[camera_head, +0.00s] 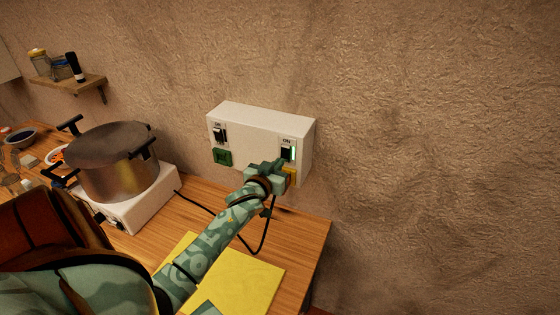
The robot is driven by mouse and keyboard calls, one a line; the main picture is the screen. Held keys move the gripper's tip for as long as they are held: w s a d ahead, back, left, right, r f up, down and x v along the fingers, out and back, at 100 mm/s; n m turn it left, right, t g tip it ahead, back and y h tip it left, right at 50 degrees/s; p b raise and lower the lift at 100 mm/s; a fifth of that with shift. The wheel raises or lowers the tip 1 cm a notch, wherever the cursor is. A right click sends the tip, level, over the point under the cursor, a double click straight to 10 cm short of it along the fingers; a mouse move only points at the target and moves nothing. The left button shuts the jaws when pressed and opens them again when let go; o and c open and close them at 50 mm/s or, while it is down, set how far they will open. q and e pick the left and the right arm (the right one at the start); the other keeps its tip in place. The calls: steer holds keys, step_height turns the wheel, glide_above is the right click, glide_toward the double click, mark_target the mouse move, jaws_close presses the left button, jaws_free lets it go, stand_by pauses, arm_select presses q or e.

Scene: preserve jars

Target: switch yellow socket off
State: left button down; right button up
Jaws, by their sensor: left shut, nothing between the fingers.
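A white socket box (252,135) is fixed on the wall above the table. Its left half has a dark switch (220,135) over a green socket (222,157). Its right half has a dark switch (286,152) marked ON, with a lit green strip beside it, over the yellow socket (291,177), which is partly hidden by my gripper. My left gripper (281,164) is shut and empty. Its tips are just below the right switch, in front of the box; whether they touch it I cannot tell. My right gripper is not in view.
A lidded steel pot (112,165) stands on a white hot plate (140,205) at the left. A black cable (264,235) hangs in a loop near my left wrist. A yellow sheet (245,280) lies on the wooden table (305,240). A small shelf (85,84) holds jars. The wall at right is bare.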

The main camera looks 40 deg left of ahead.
arm_select(q)
steer(key=shift+x, duration=0.95)
